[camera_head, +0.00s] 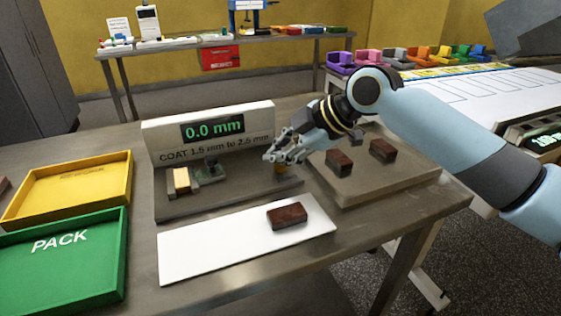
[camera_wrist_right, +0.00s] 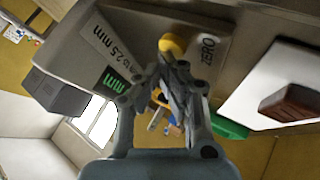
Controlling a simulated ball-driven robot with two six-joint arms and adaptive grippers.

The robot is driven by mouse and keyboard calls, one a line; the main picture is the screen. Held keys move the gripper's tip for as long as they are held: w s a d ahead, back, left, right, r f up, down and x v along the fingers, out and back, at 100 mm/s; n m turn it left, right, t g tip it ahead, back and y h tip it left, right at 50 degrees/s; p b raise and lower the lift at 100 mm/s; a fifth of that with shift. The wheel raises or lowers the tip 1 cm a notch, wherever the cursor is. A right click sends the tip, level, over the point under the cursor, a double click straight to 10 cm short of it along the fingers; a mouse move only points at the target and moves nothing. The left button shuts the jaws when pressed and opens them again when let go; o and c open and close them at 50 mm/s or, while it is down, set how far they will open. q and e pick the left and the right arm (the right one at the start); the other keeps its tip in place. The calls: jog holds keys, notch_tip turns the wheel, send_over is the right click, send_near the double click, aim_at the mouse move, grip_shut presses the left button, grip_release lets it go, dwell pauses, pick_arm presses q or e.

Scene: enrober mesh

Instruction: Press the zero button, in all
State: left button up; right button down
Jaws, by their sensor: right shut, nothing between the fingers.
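The gauge stand has a panel (camera_head: 160,140) reading 0.0 mm in green above "COAT 1.5 mm to 2.5 mm". The yellow zero button (camera_head: 281,171) stands at the right of its base (camera_head: 235,203). The round button (camera_wrist_right: 172,44) also shows in the right wrist view, beside a "ZERO" label (camera_wrist_right: 208,48). My right gripper (camera_head: 270,156) is shut and empty, its fingertips (camera_wrist_right: 168,62) close to the button. I cannot tell whether they touch it. A pale block (camera_head: 182,181) sits at the base's left, beside the dark gauge (camera_head: 211,168). My left gripper is not in view.
A brown bar (camera_head: 287,215) lies on a white board (camera_head: 205,255) in front. Two more brown bars (camera_head: 339,161) (camera_head: 383,150) rest on a raised slab (camera_head: 400,181) at right. Yellow (camera_head: 113,163) and green (camera_head: 112,270) trays stand at left.

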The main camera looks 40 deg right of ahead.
aim_at(279, 166)
jog(key=shift+r+p, duration=0.35)
jog(key=shift+r, duration=0.3)
notch_tip(279, 166, up, 5)
jog(key=p, duration=0.4)
jog(key=shift+r, duration=0.1)
dwell(0.6)
